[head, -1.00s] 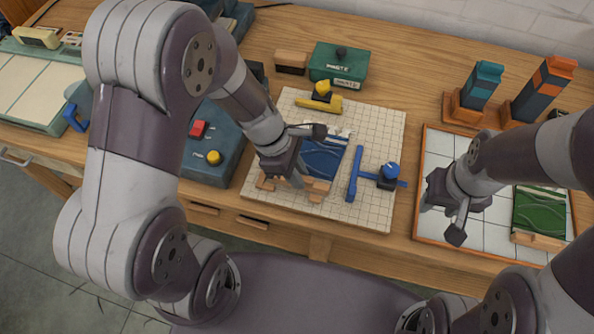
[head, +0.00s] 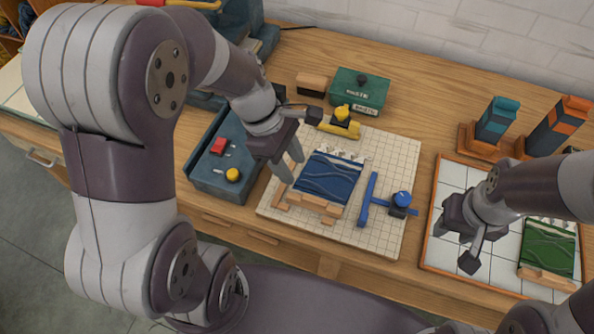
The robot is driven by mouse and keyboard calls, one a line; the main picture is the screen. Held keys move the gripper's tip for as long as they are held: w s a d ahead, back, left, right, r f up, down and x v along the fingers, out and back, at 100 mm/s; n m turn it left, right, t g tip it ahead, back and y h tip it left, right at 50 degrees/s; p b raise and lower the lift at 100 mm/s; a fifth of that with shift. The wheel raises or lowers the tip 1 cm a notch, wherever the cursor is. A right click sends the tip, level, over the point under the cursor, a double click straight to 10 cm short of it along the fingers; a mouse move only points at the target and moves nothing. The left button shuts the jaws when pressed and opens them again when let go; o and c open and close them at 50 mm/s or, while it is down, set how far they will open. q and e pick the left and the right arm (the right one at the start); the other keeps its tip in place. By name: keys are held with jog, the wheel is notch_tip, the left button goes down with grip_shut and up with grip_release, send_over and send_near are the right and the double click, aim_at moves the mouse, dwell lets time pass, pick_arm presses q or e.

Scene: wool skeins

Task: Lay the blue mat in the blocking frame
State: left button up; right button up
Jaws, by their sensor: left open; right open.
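The blue mat (head: 330,178) with wavy lines lies on the pale gridded board (head: 385,150). Light wooden frame pieces (head: 316,206) run along its near edge and its left side, and white ragged fringe shows along its far edge. I cannot tell whether the mat lies fully flat against the wood. My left gripper (head: 289,163) is open and empty, just left of the mat's far left corner. My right gripper (head: 455,245) is open and empty over the white tiled board (head: 445,190) on the right.
A blue T-shaped tool (head: 368,200) with a round blue knob lies right of the mat. A yellow-handled tool (head: 342,128) lies behind it. A green mat (head: 548,247) lies on the tiled board. A blue-grey machine (head: 215,180) with red and yellow buttons stands left.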

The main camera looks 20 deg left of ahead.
pick_arm(q)
jog(key=s+a+m+y, duration=0.1)
jog(key=m, duration=0.4)
jog(key=s+a+f+m+t+y, duration=0.1)
jog(key=m, duration=0.5)
jog(key=s+a+f+m+y, duration=0.1)
jog(key=a+m+y, duration=0.1)
jog(key=m, duration=0.4)
jog(key=shift+s+f+t, duration=0.1)
jog(key=shift+f+t, duration=0.1)
jog(key=shift+t, duration=0.1)
